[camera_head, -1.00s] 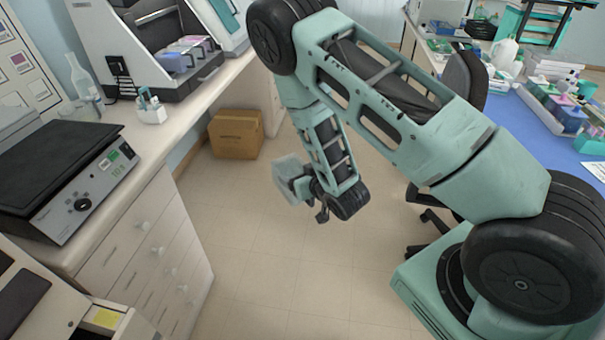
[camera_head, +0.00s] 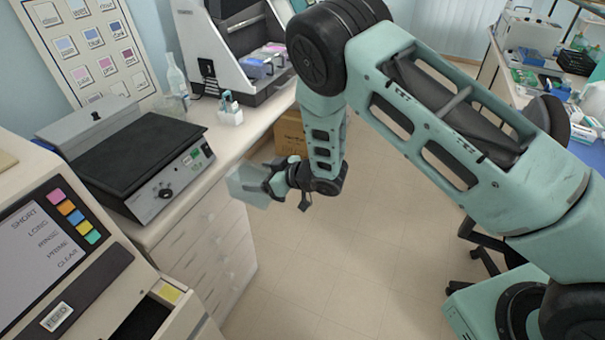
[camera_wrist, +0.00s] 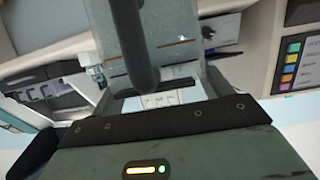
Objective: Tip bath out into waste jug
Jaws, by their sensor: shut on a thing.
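My gripper (camera_head: 268,181) hangs over the floor beside the left counter. It is shut on a pale, see-through bath (camera_head: 243,187), which sticks out to the left of it in the head view. In the wrist view the clear bath (camera_wrist: 180,45) fills the top middle, with a dark finger (camera_wrist: 138,45) in front of it. Whether liquid is in the bath cannot be told. A whitish jug (camera_head: 592,100) is partly in view at the right edge on the far bench; I cannot tell whether it is the waste jug.
A machine with coloured buttons (camera_head: 75,245) stands at the front left. A cardboard box (camera_head: 291,133) is on the floor.

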